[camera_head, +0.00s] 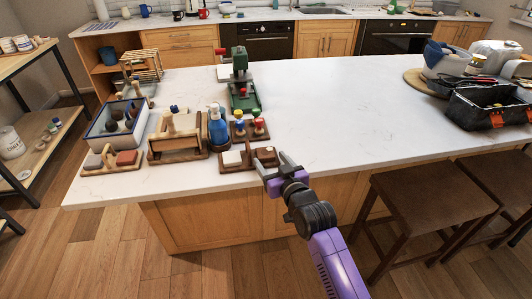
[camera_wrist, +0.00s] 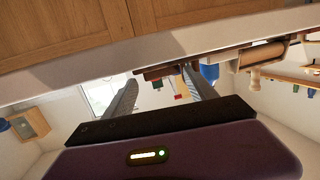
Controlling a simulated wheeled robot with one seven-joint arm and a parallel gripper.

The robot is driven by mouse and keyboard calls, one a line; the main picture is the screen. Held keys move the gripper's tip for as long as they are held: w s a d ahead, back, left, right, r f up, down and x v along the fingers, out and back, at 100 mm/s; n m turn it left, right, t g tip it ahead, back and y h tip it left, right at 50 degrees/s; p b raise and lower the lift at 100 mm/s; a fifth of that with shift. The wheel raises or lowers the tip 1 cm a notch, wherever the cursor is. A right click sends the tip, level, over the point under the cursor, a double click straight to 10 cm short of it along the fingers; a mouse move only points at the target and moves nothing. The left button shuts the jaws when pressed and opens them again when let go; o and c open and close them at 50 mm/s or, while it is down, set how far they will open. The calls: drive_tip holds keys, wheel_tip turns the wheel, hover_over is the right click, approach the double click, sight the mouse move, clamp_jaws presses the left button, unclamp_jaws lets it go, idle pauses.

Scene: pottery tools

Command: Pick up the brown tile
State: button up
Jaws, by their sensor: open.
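A dark brown tile (camera_head: 266,153) lies at the right end of a small wooden tray near the counter's front edge, beside a white tile (camera_head: 232,157). My gripper (camera_head: 270,160) is open at the front edge, its fingers pointing toward the brown tile. I cannot tell from the head view whether they touch it. In the wrist view, which looks upside down, the open fingers (camera_wrist: 160,77) frame a dark brown edge (camera_wrist: 157,73); tile and tray are hard to tell apart there.
A blue bottle (camera_head: 218,127), a rack of coloured-top tools (camera_head: 250,130) and a wooden box with a roller (camera_head: 177,140) stand close behind and left. A green press (camera_head: 241,85) is farther back. Stools (camera_head: 425,190) stand right. The counter's middle (camera_head: 340,110) is clear.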

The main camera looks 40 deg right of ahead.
sight(266, 154)
drive_tip(key=shift+x, duration=1.4)
drive_tip(key=c, duration=1.1)
drive_tip(key=shift+r, duration=0.1)
drive_tip(key=shift+c, duration=0.2)
